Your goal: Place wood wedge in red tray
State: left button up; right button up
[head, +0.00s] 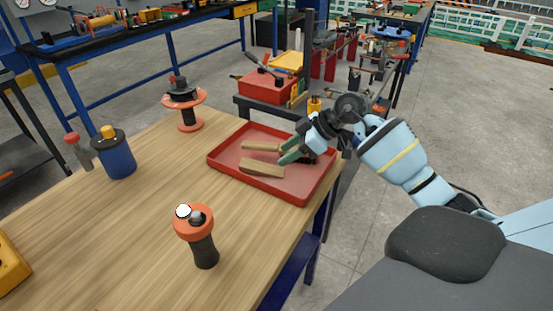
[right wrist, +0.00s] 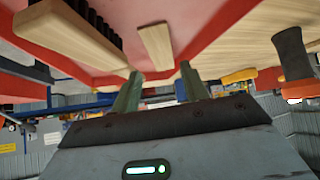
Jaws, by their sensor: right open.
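The red tray (head: 222,160) sits at the table's far right corner. Two pale wooden pieces lie in it. The nearer one, a plain block that looks like the wood wedge (head: 262,168), also shows in the right wrist view (right wrist: 157,47). The farther one (head: 259,146) is a longer strip; in the right wrist view a wooden piece with black bristles (right wrist: 70,30) looks like it. My right gripper (head: 287,156) is over the tray, beside the wooden pieces, with its green fingers (right wrist: 158,92) apart and nothing between them. My left gripper is out of view.
The wooden table (head: 130,220) also holds an orange-and-black tool (head: 201,240), a blue canister (head: 115,155), an orange spool-like item (head: 186,105) and a yellow item (head: 10,265) at the left edge. A red toolbox (head: 267,88) stands beyond the tray. The table's middle is clear.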

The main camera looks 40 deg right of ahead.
jog(key=v, duration=0.5)
jog(key=shift+s+r, duration=0.1)
jog(key=shift+s, duration=0.05)
dwell(0.3)
